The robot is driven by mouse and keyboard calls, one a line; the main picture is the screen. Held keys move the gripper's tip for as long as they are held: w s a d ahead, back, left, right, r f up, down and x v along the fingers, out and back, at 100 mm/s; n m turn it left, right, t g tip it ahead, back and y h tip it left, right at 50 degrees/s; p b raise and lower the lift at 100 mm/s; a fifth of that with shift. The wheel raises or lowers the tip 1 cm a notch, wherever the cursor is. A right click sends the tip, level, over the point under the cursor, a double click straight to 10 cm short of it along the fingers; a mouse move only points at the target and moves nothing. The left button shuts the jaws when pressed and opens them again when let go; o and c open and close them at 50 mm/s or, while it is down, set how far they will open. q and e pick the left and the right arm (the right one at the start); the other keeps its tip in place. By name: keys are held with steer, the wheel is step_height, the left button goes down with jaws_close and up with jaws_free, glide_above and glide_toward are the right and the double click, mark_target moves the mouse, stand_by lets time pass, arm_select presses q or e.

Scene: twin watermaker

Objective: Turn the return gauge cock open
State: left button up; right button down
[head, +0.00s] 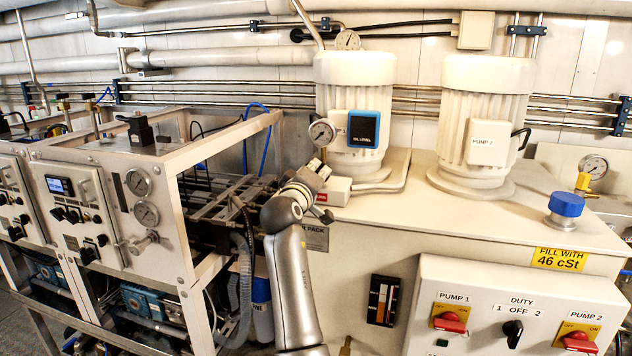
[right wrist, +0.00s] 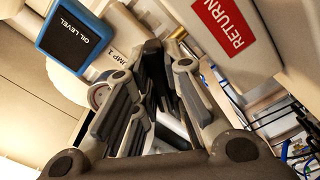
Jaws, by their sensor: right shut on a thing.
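My right gripper (head: 318,168) reaches up at the near left edge of the power pack's top, just below a round pressure gauge (head: 321,132). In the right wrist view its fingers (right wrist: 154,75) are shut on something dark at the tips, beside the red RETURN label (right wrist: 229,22). This fits the return gauge cock, but the fingers hide its handle, so I cannot tell its angle. A bit of brass fitting (right wrist: 178,34) shows just past the fingertips. My left gripper is not in view.
The blue-framed oil level panel (head: 363,129) and pump 1 motor (head: 352,85) stand close behind the gripper. A white block (head: 338,190) sits right beside it. The metal rack frame (head: 235,132) is to the left.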

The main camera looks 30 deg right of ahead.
steer(key=m+b, duration=0.6)
steer(key=shift+d+b, duration=0.1)
steer(key=shift+b, duration=0.25)
steer(key=m+b, duration=0.2)
steer(key=m, duration=0.1)
steer(key=shift+m, duration=0.3)
steer(key=shift+r+m+b, duration=0.15)
steer(key=shift+m+b, duration=0.5)
steer(key=shift+m, duration=0.25)
steer(key=shift+r, duration=0.1)
steer(key=c, duration=1.8)
jaws_free()
steer(key=shift+o, duration=0.2)
steer(key=shift+w+d+f, duration=0.2)
steer(key=shift+f, duration=0.1)
steer(key=shift+s+a, duration=0.25)
steer(key=shift+a, duration=0.1)
steer(key=v, duration=0.6)
steer(key=shift+s+a, duration=0.2)
steer(key=shift+s, duration=0.1)
